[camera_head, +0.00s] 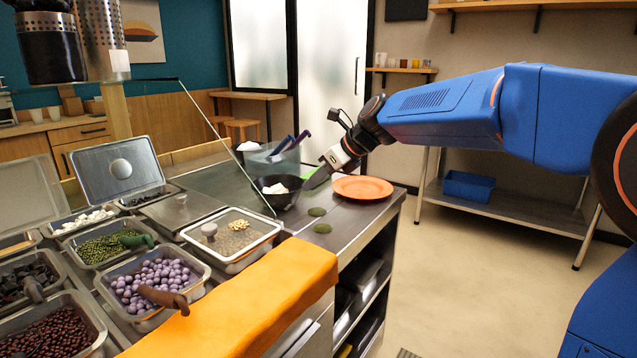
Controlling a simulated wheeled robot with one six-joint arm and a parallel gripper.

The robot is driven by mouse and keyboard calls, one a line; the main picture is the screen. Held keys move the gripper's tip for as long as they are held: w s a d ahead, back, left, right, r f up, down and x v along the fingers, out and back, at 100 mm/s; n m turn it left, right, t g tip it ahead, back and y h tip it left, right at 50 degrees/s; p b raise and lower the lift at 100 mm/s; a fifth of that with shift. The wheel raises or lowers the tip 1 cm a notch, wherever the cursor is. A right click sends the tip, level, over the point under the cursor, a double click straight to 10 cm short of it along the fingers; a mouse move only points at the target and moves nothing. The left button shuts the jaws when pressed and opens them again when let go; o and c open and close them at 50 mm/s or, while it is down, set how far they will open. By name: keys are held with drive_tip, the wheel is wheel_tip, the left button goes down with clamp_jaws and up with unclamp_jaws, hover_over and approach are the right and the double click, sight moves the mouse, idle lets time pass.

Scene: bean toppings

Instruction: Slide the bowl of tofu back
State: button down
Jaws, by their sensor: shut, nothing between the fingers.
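A dark bowl (281,199) with white tofu (275,188) in it stands upright on the grey counter, left of an orange plate (363,188). My gripper (310,181) reaches in from the right on my blue arm, low over the counter. Its fingers are shut and empty, with the tips close to the bowl's right rim. I cannot tell whether they touch the bowl.
A clear container (270,160) with utensils stands just behind the bowl. Metal topping bins (155,288) fill the left, and an orange cloth (250,300) covers the front edge.

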hover_over(272, 191)
drive_tip(key=shift+a, duration=0.1)
idle(0.5)
